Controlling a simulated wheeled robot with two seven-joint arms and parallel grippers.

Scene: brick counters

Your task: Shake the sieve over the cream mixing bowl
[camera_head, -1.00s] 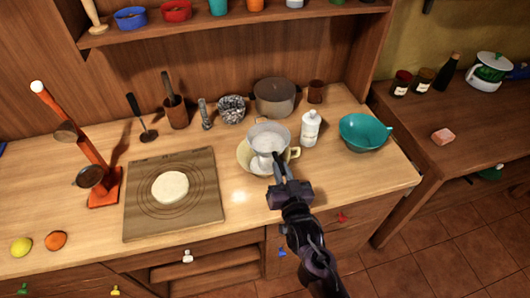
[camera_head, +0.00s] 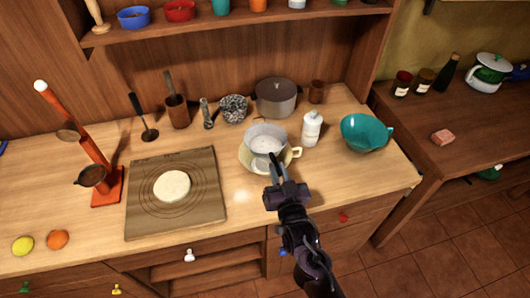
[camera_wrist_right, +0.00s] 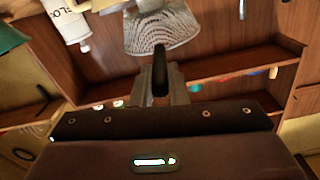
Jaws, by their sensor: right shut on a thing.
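The sieve (camera_head: 265,141) is a pale mesh basket with a dark handle, and my right gripper (camera_head: 277,178) is shut on that handle. The sieve is over the cream mixing bowl (camera_head: 288,161), which has a handle on its right side and is partly hidden by the sieve. In the right wrist view the sieve's mesh (camera_wrist_right: 162,30) shows beyond the dark handle (camera_wrist_right: 160,72). I cannot tell the exact height of the sieve above the bowl. My left gripper is not in view.
A white bottle (camera_head: 312,129) and a teal colander (camera_head: 363,133) stand to the right. A grey pot (camera_head: 276,97) is behind. On the left are a board (camera_head: 205,205) with dough (camera_head: 172,186) and an orange stand (camera_head: 107,190). The counter's front right is clear.

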